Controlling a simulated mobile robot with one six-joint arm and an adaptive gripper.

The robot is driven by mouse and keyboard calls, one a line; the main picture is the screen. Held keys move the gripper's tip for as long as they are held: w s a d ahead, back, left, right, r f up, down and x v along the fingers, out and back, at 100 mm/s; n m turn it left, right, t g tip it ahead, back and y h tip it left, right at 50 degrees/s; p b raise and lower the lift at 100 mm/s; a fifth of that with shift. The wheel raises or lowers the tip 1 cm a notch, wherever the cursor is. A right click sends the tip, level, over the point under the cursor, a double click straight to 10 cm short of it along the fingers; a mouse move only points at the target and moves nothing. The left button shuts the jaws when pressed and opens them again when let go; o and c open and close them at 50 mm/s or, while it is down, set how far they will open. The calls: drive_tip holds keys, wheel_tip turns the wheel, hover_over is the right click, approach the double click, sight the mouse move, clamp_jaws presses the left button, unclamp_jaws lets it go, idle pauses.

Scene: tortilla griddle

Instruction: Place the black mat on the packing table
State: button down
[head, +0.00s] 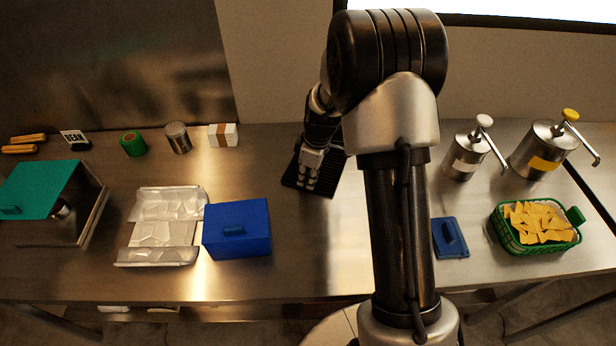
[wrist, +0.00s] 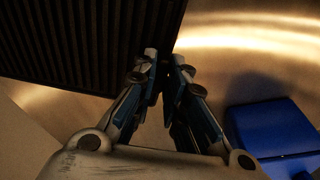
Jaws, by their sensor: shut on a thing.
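The black ribbed mat (head: 328,178) is at the back middle of the steel table (head: 300,235), partly hidden by my arm. It also fills the upper left of the wrist view (wrist: 70,40). My gripper (head: 306,182) is at the mat's left part in the head view. In the wrist view its fingertips (wrist: 165,62) are close together on the mat's edge. My gripper is shut on the mat. I cannot tell whether the mat rests on the table or is slightly raised.
A blue box (head: 236,230) and clear crumpled packaging (head: 165,225) lie left of the mat. A teal-lidded container (head: 40,190) is far left. Tins and a white box (head: 223,135) stand at the back. Pump dispensers (head: 467,152), a blue lid (head: 450,238) and a green chip basket (head: 540,245) are right.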

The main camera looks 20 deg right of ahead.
drive_tip(key=c, duration=1.6)
unclamp_jaws()
drive_tip(key=shift+c, duration=0.2)
drive_tip(key=shift+r, duration=0.1)
drive_tip(key=s+a+r+m+p, duration=0.1)
drive_tip(key=s+r+p, duration=0.15)
drive_tip(key=r, duration=0.65)
drive_tip(key=s+r+m+p, duration=0.1)
drive_tip(key=s+r, duration=0.2)
drive_tip(key=r, duration=0.7)
drive_tip(key=s+a+r+m+t, duration=0.1)
drive_tip(key=s+a+r+m, duration=0.2)
drive_tip(key=s, duration=0.8)
drive_tip(key=s+a+r+m+t+h, duration=0.1)
drive_tip(key=s+a+r+m+t, duration=0.1)
drive_tip(key=s, duration=1)
wheel_tip(320, 180, up, 3)
drive_tip(key=a+m, duration=0.1)
drive_tip(key=m, duration=0.1)
drive_tip(key=shift+s+m, duration=0.3)
drive_tip(key=shift+m, duration=0.1)
drive_tip(key=shift+b, duration=0.3)
